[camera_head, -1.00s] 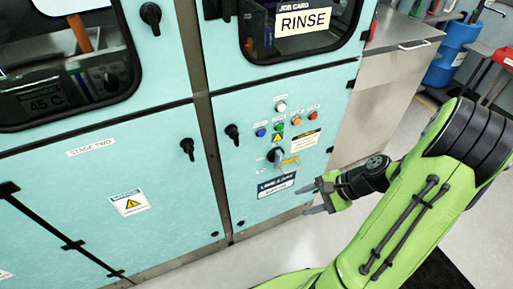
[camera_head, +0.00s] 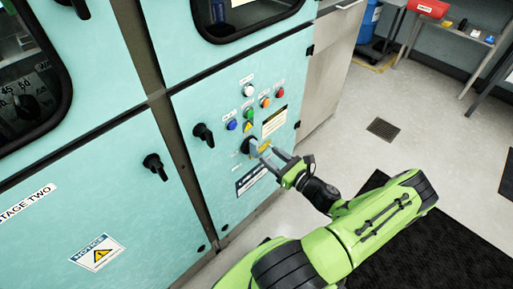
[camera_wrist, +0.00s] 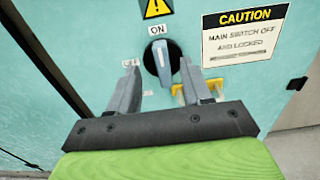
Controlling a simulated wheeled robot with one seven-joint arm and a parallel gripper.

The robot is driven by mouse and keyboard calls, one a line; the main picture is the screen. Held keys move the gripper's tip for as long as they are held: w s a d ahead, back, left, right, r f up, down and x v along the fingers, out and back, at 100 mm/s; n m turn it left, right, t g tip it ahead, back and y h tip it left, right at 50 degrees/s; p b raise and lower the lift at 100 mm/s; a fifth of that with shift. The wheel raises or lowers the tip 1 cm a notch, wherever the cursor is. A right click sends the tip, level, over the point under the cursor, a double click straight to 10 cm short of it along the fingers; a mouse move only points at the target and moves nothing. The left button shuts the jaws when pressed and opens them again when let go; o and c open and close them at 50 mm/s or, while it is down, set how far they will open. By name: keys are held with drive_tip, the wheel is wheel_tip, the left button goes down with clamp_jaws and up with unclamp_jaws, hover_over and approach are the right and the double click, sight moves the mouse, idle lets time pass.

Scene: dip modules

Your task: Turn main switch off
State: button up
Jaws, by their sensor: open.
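The main switch (camera_wrist: 162,65) is a round black dial with a grey lever handle on the teal cabinet panel. In the wrist view its handle points up toward the ON label (camera_wrist: 158,30); an OFF label (camera_wrist: 130,63) is to its left, partly hidden by a finger. My gripper (camera_wrist: 161,88) is open, its two grey fingers on either side of the handle's lower part. Whether they touch it I cannot tell. In the head view my gripper (camera_head: 268,152) reaches the panel from the right, and the switch (camera_head: 248,146) is partly hidden behind a finger.
A caution sign (camera_wrist: 244,32) is to the right. Coloured buttons (camera_head: 248,115) sit above the switch, and black door handles (camera_head: 203,132) to its left. Open floor (camera_head: 352,143) lies right of the cabinet.

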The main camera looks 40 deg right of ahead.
sight(257, 145)
drive_tip(key=w+b, duration=0.1)
drive_tip(key=w, duration=0.6)
drive_tip(key=shift+c, duration=0.5)
drive_tip(key=shift+s+a, duration=0.1)
clamp_jaws()
